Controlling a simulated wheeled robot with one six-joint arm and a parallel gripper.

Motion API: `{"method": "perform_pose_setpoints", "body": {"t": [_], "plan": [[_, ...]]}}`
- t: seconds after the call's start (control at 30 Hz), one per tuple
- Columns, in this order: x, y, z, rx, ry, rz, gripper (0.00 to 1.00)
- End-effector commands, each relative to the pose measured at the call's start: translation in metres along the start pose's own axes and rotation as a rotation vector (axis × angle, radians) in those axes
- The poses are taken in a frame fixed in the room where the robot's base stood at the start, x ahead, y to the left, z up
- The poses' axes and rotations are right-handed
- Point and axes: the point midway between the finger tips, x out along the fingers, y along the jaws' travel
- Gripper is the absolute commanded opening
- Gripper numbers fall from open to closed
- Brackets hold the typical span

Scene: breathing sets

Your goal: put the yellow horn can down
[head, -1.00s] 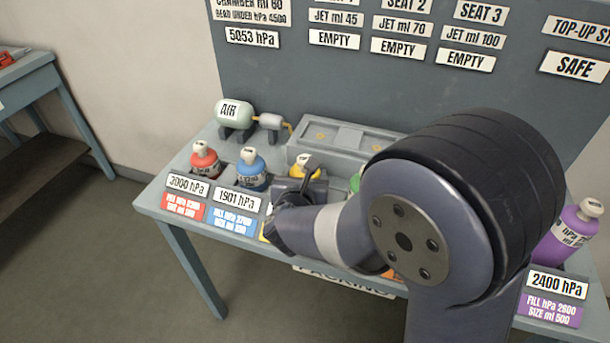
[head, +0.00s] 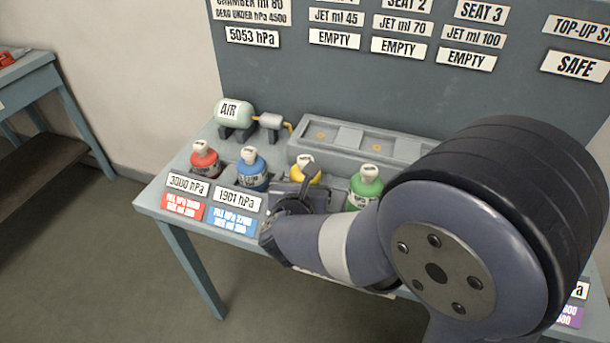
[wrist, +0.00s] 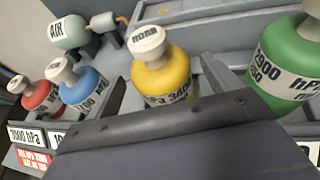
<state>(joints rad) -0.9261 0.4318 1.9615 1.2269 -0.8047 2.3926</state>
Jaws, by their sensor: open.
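The yellow can (head: 312,174) with a white cap stands upright in the row on the bench, between the blue and green cans. In the wrist view the yellow can (wrist: 162,78) has HORN on its cap, and its lower front is hidden by a dark part of my gripper. My gripper (head: 306,188) is open, just in front of the yellow can. In the head view it covers the can's lower part, so I cannot tell whether a finger touches it.
A red can (head: 204,158) and a blue can (head: 252,170) stand to the left, a green can (head: 366,186) close on the right. Behind is a grey block (head: 345,140) with recesses, beside the AIR tank (head: 235,114). My arm hides the bench's right side.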

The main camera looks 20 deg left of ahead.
Motion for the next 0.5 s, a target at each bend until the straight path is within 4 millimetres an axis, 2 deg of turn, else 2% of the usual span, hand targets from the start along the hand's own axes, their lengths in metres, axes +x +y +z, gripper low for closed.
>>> {"method": "perform_pose_setpoints", "body": {"t": [0.1, 0.3, 0.5], "plan": [[-0.026, 0.001, 0.0, 0.001, -0.002, 0.005, 0.84], [-0.066, 0.001, 0.0, 0.002, -0.002, 0.005, 0.84], [-0.088, 0.001, 0.0, 0.0, -0.001, 0.003, 0.84]]}}
